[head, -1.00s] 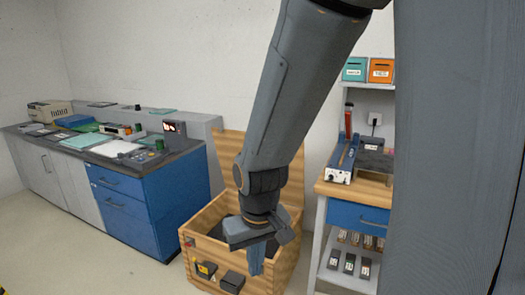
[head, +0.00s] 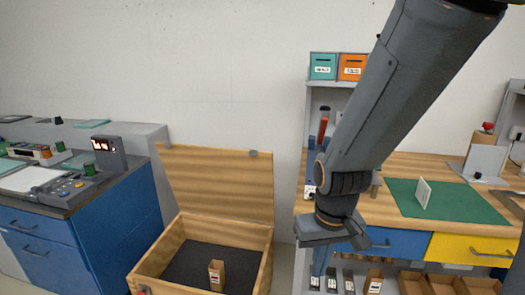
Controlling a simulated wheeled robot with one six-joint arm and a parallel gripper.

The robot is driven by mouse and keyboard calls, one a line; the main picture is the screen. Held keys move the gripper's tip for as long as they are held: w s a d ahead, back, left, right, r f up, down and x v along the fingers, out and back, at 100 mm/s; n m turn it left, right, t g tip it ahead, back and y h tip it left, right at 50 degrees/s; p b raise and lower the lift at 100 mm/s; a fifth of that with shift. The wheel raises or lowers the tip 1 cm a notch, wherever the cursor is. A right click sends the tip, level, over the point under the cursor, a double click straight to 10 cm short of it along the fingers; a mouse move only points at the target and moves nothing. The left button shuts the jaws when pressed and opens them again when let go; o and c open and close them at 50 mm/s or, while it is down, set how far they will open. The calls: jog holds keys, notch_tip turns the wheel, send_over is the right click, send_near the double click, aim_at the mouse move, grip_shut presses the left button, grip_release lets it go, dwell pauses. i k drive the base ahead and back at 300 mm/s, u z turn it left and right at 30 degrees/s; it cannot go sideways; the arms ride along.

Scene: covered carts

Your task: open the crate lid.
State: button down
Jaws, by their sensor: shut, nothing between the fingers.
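The wooden crate (head: 154,261) stands on the floor, lower left of centre in the head view. Its lid (head: 222,183) stands up, tilted back at the rear of the crate near the wall. The inside has a dark floor with a small brown box on it (head: 217,275). The crate's front is cut off by the bottom of the picture. My gripper (head: 355,243) is to the right of the crate, apart from it, in front of the workbench. Its fingers are small and close together, with nothing held.
A blue cabinet with devices on top (head: 110,215) stands at the left. At the right is a wooden workbench with a green mat (head: 447,200), a yellow drawer (head: 470,248) and small boxes below. Teal and orange bins (head: 323,66) sit on a shelf.

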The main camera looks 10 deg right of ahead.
aim_at(232, 183)
jog(key=i, duration=1.1)
jog(key=u, duration=0.85)
